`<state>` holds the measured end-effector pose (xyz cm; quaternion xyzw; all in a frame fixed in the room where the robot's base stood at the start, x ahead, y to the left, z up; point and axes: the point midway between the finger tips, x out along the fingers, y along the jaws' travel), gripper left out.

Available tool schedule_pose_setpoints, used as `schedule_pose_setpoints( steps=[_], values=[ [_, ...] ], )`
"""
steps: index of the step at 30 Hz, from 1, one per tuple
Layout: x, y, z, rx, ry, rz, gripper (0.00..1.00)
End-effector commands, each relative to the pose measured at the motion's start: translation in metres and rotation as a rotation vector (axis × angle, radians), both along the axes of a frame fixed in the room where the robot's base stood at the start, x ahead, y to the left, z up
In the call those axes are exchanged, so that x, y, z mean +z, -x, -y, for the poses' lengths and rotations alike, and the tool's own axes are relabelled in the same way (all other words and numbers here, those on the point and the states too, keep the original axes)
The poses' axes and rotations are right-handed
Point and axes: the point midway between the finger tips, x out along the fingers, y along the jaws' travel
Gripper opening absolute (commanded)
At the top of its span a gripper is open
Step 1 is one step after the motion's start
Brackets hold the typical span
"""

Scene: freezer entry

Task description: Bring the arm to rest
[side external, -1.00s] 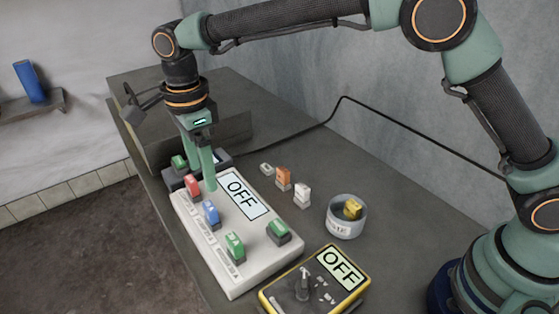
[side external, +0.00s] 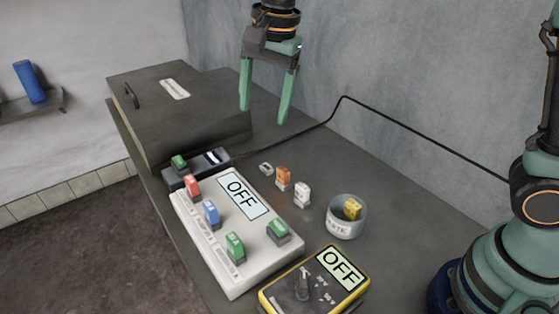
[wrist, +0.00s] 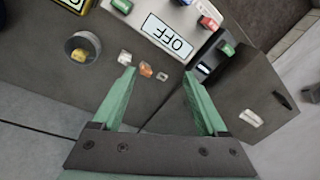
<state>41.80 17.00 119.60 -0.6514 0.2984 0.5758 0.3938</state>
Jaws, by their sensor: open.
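My gripper (side external: 264,112) is open and empty, with its two green fingers spread and pointing down. In the side external view it hangs in the air above the back of the dark table, near the wall. In the wrist view the fingers (wrist: 160,82) are wide apart with nothing held between them. The upper arm links are out of the side view at the top.
A white panel (side external: 265,262) with coloured blocks reads OFF. A yellow meter (side external: 360,290) also reads OFF. A glass jar (side external: 345,228) holds a yellow block. Small loose blocks (side external: 283,177) lie between. A dark lidded box (side external: 200,110) stands at the back left. A cable runs along the wall.

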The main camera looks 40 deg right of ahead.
Motion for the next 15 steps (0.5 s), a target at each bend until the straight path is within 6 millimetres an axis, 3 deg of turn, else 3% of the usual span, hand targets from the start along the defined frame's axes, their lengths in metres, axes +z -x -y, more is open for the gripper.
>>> schedule_pose_setpoints(
  steps=[1, 7, 15],
  values=[
    [0.008, 0.007, 0.018, 0.055, 0.005, 0.031, 0.76],
    [0.019, 0.040, 0.074, 0.328, 0.068, 0.141, 0.76],
    [0.010, 0.093, 0.136, 0.680, 0.220, 0.271, 0.76]
  ],
)
